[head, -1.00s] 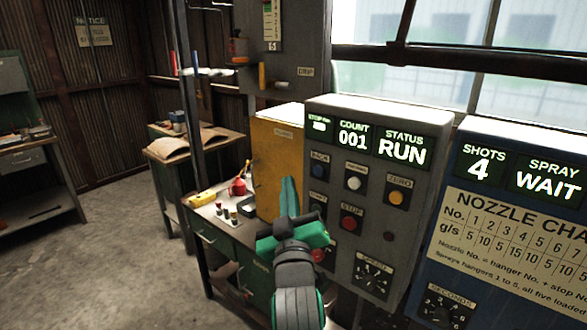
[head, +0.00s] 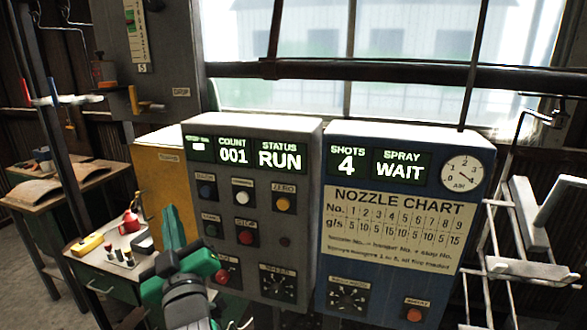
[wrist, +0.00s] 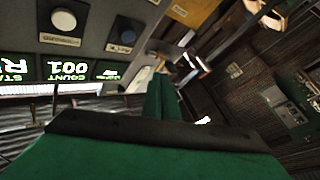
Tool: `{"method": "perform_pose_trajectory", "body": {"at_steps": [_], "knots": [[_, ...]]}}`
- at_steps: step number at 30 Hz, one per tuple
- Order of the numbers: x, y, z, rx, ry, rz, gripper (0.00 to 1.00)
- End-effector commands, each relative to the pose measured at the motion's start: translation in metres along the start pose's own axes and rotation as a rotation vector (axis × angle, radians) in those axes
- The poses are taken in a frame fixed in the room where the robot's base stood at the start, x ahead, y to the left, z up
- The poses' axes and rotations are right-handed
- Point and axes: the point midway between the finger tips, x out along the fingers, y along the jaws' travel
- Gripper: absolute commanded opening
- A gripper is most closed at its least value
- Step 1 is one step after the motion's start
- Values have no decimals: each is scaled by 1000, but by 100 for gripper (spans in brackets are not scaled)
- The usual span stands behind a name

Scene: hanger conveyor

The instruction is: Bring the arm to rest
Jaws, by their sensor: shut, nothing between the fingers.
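My gripper (head: 174,229) is green with dark parts and shows at the lower left of the head view, its fingers pointing up. The fingers are together with nothing between them. It is in front of the left side of the grey control box (head: 312,180), whose screens read COUNT 001 and STATUS RUN. I cannot tell the exact gap to the box. In the wrist view the green fingers (wrist: 162,98) point away from the camera, with the box's buttons and screens above and to the left. The lower left buttons are partly near or behind my gripper in the head view.
A blue spray box (head: 480,200) with SHOTS 4 and SPRAY WAIT stands right of the grey box. A yellow cabinet (head: 160,185) and a bench with a red pot (head: 130,223) are at the left. Pale metal hangers (head: 525,268) are at the right.

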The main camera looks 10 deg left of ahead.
Motion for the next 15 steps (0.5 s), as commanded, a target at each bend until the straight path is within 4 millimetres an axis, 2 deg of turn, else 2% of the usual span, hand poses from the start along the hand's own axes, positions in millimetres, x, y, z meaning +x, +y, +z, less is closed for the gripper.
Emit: {"method": "perform_pose_trajectory", "body": {"at_steps": [2, 5, 8, 15], "knots": [[-2, 0, 6, 6, -6, 2, 0], [-10, -1, 25, 27, -26, 11, 0], [-26, -1, 58, 61, -57, 31, 0], [-82, -2, 141, 153, -143, 102, 0]]}}
